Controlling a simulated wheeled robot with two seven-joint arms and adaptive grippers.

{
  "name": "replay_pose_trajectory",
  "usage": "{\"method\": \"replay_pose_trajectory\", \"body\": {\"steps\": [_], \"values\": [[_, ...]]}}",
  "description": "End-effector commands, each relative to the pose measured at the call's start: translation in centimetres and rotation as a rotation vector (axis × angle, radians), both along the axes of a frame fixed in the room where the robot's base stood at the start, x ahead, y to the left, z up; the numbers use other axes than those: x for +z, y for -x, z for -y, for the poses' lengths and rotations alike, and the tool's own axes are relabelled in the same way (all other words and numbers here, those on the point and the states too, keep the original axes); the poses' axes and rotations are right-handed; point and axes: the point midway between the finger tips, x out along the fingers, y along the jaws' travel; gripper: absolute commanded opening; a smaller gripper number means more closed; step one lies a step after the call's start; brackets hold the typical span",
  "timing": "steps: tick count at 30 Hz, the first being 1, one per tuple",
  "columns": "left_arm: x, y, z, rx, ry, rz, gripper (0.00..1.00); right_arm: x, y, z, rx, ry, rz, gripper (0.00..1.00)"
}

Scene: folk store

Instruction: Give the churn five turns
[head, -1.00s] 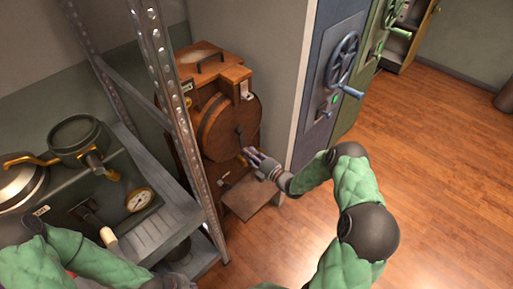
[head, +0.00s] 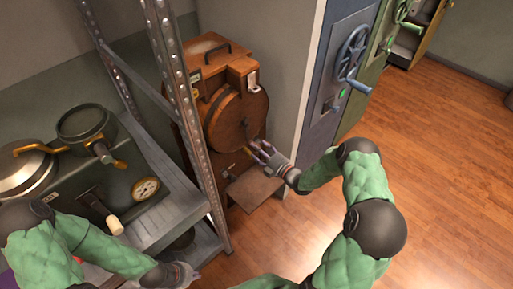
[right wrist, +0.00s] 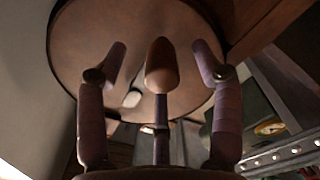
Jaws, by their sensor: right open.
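The churn (head: 236,118), a wooden box with a round wooden drum facing right, stands beyond the metal shelf post in the head view. Its drum face (right wrist: 85,45) fills the top of the right wrist view. A rounded wooden knob (right wrist: 162,68), seemingly the crank's grip, shows end-on between my right fingers. My right gripper (head: 262,152) is open at the lower front of the drum; its fingers (right wrist: 160,85) stand apart on both sides of the knob. I cannot tell whether they touch it. My left gripper (head: 182,274) is at the bottom edge, its fingers unclear.
A metal shelf post (head: 185,120) stands left of the churn. A shelf holds a machine with a pressure gauge (head: 146,188) and a pan (head: 86,130). A blue safe door with a handwheel (head: 352,52) is at the right. The wooden floor (head: 450,170) there is clear.

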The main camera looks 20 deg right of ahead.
Motion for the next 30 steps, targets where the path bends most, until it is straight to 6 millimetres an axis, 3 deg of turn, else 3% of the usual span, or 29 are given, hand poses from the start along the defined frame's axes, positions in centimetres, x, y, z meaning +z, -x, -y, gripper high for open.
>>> {"method": "replay_pose_trajectory", "body": {"steps": [30], "values": [[0.5, 0.0, 0.0, 0.000, 0.000, 0.000, 0.00, 0.0, 6.5, 2.3, 0.000, -0.001, 0.000, 0.67]]}}
